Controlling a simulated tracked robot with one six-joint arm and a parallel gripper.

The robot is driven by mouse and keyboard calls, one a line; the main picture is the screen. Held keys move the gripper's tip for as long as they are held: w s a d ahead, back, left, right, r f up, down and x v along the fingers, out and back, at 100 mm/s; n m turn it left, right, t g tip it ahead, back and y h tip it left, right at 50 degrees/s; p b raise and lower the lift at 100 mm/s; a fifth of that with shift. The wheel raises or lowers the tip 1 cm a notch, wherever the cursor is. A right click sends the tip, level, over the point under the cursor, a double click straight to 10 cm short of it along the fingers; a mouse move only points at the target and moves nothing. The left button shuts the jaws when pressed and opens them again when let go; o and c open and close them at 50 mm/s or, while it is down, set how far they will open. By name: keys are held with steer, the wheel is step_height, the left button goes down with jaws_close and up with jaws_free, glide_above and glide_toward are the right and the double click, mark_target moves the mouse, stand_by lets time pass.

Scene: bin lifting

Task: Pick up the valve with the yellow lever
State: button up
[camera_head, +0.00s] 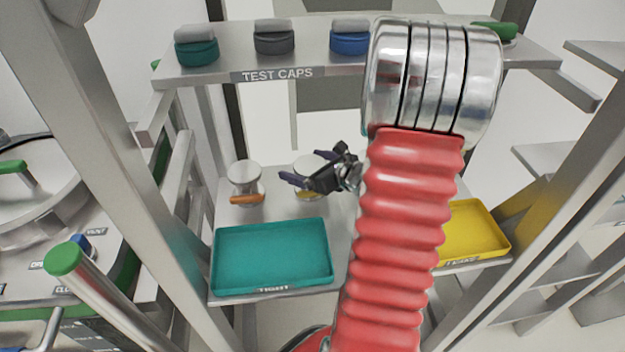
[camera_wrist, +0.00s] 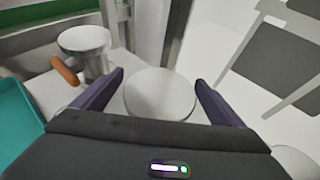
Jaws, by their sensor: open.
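The valve with the yellow lever (camera_head: 305,194) stands on the lower shelf, partly hidden behind my gripper (camera_head: 306,166) in the head view. Its round grey top (camera_wrist: 160,96) lies between the two dark fingers of my gripper (camera_wrist: 160,79) in the wrist view. The fingers are open, one on each side of the top, and I see no clear contact. The lever is hidden in the wrist view. A similar valve with an orange lever (camera_head: 246,185) stands to the left, and it also shows in the wrist view (camera_wrist: 85,50).
A teal tray (camera_head: 270,285) lies in front, and a yellow tray (camera_head: 480,255) lies to the right, partly behind my arm. The upper shelf (camera_head: 215,75) holds several caps. Metal posts flank the shelves. Another pale round top (camera_wrist: 296,162) shows at the wrist view's lower right.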

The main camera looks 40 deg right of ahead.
steer(key=shift+w+f, duration=0.15)
steer(key=shift+w, duration=0.25)
steer(key=shift+c, duration=0.2)
steer(key=c, duration=1.9)
steer(key=shift+o, duration=0.2)
steer(key=shift+r, duration=5.15)
steer(key=shift+r, duration=0.15)
steer(key=shift+r, duration=2.85)
steer(key=shift+s+a+f, duration=0.1)
